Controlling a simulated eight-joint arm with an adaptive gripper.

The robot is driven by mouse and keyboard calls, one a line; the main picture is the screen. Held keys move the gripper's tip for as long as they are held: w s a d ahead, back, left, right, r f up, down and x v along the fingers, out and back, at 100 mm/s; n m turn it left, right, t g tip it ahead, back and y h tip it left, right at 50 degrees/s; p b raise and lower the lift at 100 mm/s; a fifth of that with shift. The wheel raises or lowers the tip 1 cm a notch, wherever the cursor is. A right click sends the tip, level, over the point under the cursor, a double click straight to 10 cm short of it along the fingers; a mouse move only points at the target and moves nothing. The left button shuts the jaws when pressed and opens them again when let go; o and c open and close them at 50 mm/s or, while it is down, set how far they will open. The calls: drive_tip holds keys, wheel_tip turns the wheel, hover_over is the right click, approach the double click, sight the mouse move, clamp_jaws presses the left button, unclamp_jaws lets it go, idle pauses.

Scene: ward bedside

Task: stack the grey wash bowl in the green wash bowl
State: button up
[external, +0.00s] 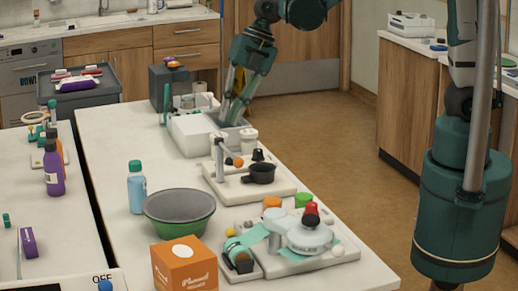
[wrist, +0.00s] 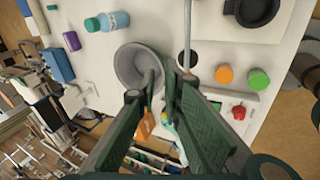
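The grey wash bowl (external: 180,204) sits inside the green wash bowl (external: 184,230) on the front part of the table. Its grey inside and rim show above the green outer wall, and it looks about level. In the wrist view the grey wash bowl (wrist: 130,67) shows from above, partly behind a finger; I cannot make out the green bowl there. My gripper (external: 228,119) is away from the bowls, farther back above the table near a white box. In the wrist view my gripper (wrist: 161,72) has a gap between its fingertips and nothing held.
A blue bottle (external: 136,188) stands behind the bowls, and an orange box (external: 185,265) stands in front. A white board with a black pan (external: 261,173) lies between gripper and bowls. A tray with a red-topped item (external: 311,215) is to the right.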

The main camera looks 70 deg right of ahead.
drive_tip(key=s+d+r+m+t+h, duration=0.2)
drive_tip(key=s+d+r+m, duration=0.3)
drive_tip(key=s+d+m, duration=0.5)
drive_tip(key=s+d+r+m+t+h, duration=0.2)
drive_tip(key=s+d+r+m, duration=0.3)
drive_tip(key=s+d+m, duration=0.4)
drive_tip(key=shift+s+d+m, duration=0.4)
drive_tip(key=shift+d+m, duration=3.1)
drive_tip(key=shift+m, duration=0.1)
wheel_tip(320, 180, down, 8)
drive_tip(key=b, duration=0.8)
